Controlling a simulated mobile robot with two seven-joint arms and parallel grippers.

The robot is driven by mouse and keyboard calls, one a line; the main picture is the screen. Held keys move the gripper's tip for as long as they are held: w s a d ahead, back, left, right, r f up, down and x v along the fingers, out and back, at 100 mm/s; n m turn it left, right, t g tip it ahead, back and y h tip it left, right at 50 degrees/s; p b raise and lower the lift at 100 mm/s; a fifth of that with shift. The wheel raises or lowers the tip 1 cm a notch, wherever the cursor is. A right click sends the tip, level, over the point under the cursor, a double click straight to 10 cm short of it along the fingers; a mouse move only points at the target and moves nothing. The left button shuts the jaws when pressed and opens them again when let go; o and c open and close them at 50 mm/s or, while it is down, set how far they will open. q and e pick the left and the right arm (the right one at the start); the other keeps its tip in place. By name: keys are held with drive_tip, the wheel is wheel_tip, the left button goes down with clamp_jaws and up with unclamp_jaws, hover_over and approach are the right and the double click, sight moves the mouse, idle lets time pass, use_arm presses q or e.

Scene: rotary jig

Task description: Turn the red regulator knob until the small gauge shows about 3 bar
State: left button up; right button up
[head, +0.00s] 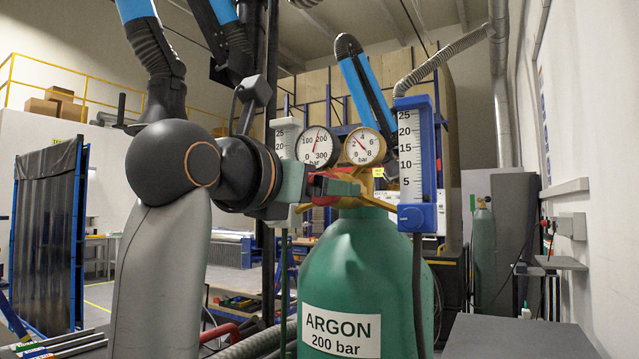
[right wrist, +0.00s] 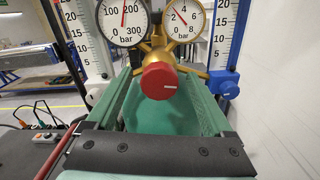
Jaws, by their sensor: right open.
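In the head view only red parts of the knob (head: 322,186) show behind my gripper. The small gauge (head: 364,146) has its needle between 2 and 4, near the middle; it also shows in the right wrist view (right wrist: 184,20). My right gripper (head: 338,186) is open, its green fingers on either side of the knob in the right wrist view (right wrist: 162,88). Contact with the knob cannot be told. My left gripper is not in view.
The large gauge (head: 315,147) is left of the small one. A blue-framed flowmeter (head: 414,160) stands right of the gauges, and another scale (head: 283,137) on the left. The green argon cylinder (head: 367,265) is below. A dark table top (head: 515,338) lies to the right.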

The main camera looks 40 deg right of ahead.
drive_tip(key=c, duration=1.3)
clamp_jaws()
